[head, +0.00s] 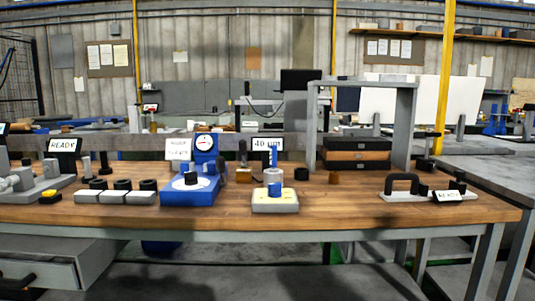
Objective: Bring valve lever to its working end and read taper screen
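A small screen (267,143) reading what looks like "40 µm" stands at the back of the wooden bench, right of centre. Which part is the valve lever I cannot tell for certain. A blue upright piece (274,155) stands in front of that screen, above a grey cylinder (272,175). A blue unit (190,190) with a round dial gauge (204,142) and a black knob on a white disc stands to the left. Another screen (62,145) at the left reads "READY". Neither of my grippers shows.
A grey frame (403,125) stands behind. The bench's front-right surface is clear.

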